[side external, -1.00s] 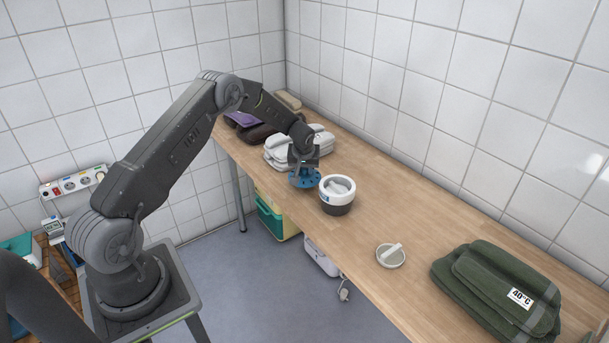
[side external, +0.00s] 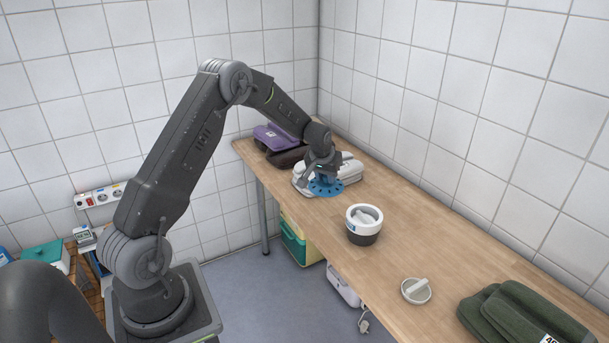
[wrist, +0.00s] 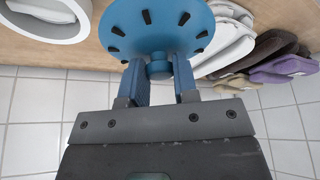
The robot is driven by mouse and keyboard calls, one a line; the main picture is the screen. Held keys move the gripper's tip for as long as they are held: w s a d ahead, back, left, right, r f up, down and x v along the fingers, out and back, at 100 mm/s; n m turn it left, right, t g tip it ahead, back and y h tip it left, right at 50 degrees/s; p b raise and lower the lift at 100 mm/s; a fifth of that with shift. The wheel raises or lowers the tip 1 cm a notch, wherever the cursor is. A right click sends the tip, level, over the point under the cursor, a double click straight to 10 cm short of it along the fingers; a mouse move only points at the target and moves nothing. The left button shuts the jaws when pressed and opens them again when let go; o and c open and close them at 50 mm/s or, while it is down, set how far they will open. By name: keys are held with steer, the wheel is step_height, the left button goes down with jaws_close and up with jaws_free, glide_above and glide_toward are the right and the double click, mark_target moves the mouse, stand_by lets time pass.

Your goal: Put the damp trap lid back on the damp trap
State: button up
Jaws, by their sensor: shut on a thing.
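The damp trap lid (side external: 326,187) is a blue disc with dark slots around its edge. My gripper (side external: 321,170) is shut on the lid's small blue knob, and the disc shows beyond the fingers in the wrist view (wrist: 157,22). The damp trap (side external: 364,217) is a round tub, white above and dark below, standing upright and open on the bench with something white inside. The lid is apart from the tub, up and to its left in the side view. The tub's white rim shows at the upper left of the wrist view (wrist: 68,36).
A pale round piece with a white bar (side external: 416,291) lies on the wooden bench (side external: 470,255) nearer the front.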

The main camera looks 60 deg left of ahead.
steer(key=w+d+r+m+h, duration=0.15)
steer(key=w+d+m, duration=0.35)
steer(key=d, duration=0.7)
steer(key=shift+n+t, duration=0.3)
steer(key=shift+t, duration=0.1)
steer(key=shift+w+d+f, duration=0.1)
steer(key=shift+w+f, duration=0.1)
steer(key=shift+f, duration=1.05)
steer(key=shift+w+d+f, duration=0.1)
steer(key=shift+w+f, duration=0.05)
steer(key=shift+f, duration=1.1)
steer(key=shift+f, duration=0.55)
steer(key=o, duration=1.5)
steer(key=shift+c, duration=0.2)
step_height(320, 180, up, 7)
